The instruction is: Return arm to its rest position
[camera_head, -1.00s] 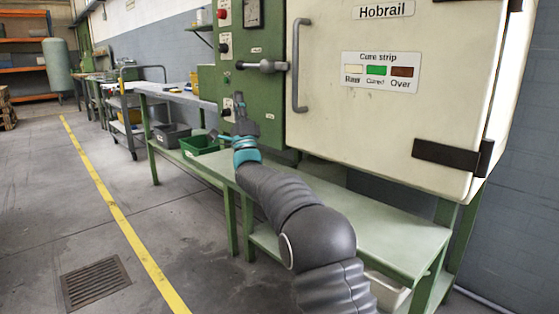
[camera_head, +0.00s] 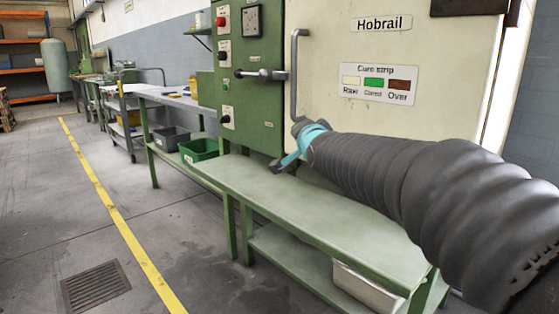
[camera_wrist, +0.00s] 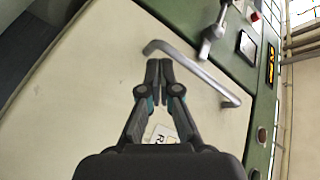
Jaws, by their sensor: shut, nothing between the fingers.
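My gripper (camera_head: 285,164) is in front of the lower left part of the cream Hobrail cabinet door (camera_head: 440,115) in the head view. In the wrist view my gripper (camera_wrist: 159,64) shows its two fingers together with nothing between them. The grey door handle (camera_head: 296,75) is above it in the head view. In the wrist view the handle (camera_wrist: 205,77) lies just beyond and right of the fingertips. I see no contact with it. My dark ribbed arm reaches in from the right and hides part of the door's lower area.
A green bench (camera_head: 280,190) runs below the cabinet. A green control panel (camera_head: 252,110) with a lever latch (camera_head: 262,74) is left of the door. The floor left of the yellow line (camera_head: 110,205) is clear.

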